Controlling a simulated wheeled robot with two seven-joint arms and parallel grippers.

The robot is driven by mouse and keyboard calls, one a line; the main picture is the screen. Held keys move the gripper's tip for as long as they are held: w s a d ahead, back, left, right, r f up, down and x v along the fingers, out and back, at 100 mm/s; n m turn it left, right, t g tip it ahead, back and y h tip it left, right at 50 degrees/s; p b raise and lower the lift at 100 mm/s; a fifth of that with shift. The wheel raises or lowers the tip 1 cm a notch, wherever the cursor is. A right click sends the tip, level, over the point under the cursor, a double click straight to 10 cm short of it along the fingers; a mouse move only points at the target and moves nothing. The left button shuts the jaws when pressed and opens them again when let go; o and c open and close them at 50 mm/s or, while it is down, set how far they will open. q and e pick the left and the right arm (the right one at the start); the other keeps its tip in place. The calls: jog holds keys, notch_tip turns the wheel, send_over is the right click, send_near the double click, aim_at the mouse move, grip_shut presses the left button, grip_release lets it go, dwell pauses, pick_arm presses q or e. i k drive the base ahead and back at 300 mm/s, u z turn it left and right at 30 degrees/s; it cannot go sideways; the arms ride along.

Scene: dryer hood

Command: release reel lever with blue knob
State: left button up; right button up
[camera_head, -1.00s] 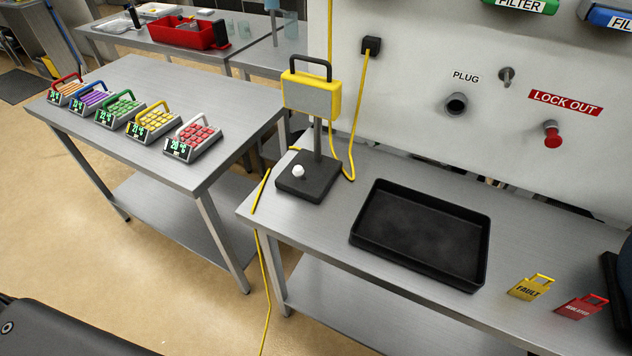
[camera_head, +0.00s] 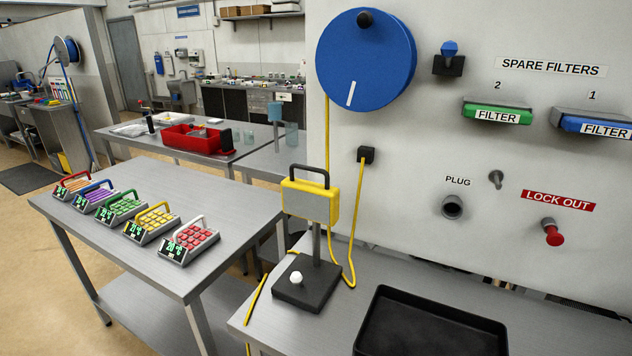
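A big round blue reel (camera_head: 366,62) is mounted on the white wall panel, with a black knob near its top and a white stripe low on its face. To its right, a small lever with a blue knob (camera_head: 449,47) stands upright on a black block (camera_head: 448,66) fixed to the panel. A yellow cable (camera_head: 327,130) hangs from below the reel, behind a yellow lamp-like unit (camera_head: 311,200) on a black base. Neither of my grippers shows, and nothing touches the lever or reel.
A steel bench (camera_head: 390,270) with a black tray (camera_head: 430,330) stands below the panel. Filters (camera_head: 498,112), a plug socket (camera_head: 453,207) and a red lock-out button (camera_head: 553,235) are on the panel. A left table (camera_head: 190,270) holds several coloured keypad units.

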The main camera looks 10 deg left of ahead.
aim_at(449, 49)
jog(key=k, duration=1.35)
jog(key=u, duration=0.65)
jog(key=i, duration=1.55)
jog(key=z, duration=0.6)
